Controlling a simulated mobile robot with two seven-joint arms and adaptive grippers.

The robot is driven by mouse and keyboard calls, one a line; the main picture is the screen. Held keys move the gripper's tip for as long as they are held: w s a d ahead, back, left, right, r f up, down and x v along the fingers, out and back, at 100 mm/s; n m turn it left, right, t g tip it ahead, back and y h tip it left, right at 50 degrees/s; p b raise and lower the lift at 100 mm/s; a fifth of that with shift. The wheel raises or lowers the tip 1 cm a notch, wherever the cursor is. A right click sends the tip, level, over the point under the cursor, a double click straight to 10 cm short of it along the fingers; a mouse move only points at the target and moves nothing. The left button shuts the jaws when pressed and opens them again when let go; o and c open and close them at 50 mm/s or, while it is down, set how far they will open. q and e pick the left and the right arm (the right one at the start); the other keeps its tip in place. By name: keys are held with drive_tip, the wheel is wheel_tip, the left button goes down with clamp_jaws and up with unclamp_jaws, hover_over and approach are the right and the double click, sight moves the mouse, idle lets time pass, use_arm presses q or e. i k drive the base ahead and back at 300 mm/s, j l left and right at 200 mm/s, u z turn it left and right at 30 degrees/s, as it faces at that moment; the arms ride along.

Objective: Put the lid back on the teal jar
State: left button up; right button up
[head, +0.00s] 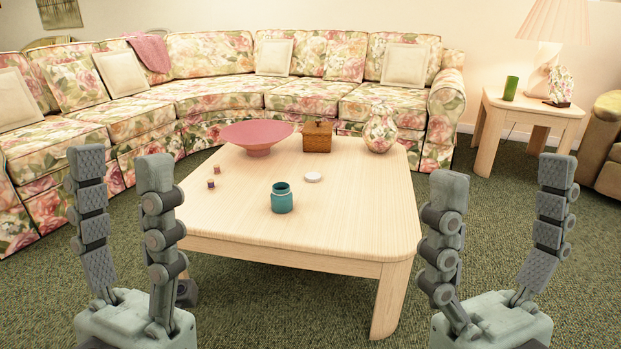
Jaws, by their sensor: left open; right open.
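The teal jar (282,198) stands upright and open-topped on the wooden coffee table (340,230), near the table's middle. A small round white lid (313,177) lies flat on the table behind the jar and a little to its right, apart from it. My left gripper (122,165) is open and empty, in front of the table's left side. My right gripper (505,180) is open and empty, to the right of the table's front right corner. Neither gripper touches the jar or the lid.
A pink bowl (258,138), a wooden box (317,136) and a floral vase (380,131) stand along the table's back. Two small spools (212,184) sit at its left. The table's front and right are clear. A floral sofa (210,86) curves behind.

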sight(281, 197)
drive_tip(key=i+j+u, duration=0.1)
drive_tip(key=i+j, duration=1.2)
drive_tip(key=i, duration=0.5)
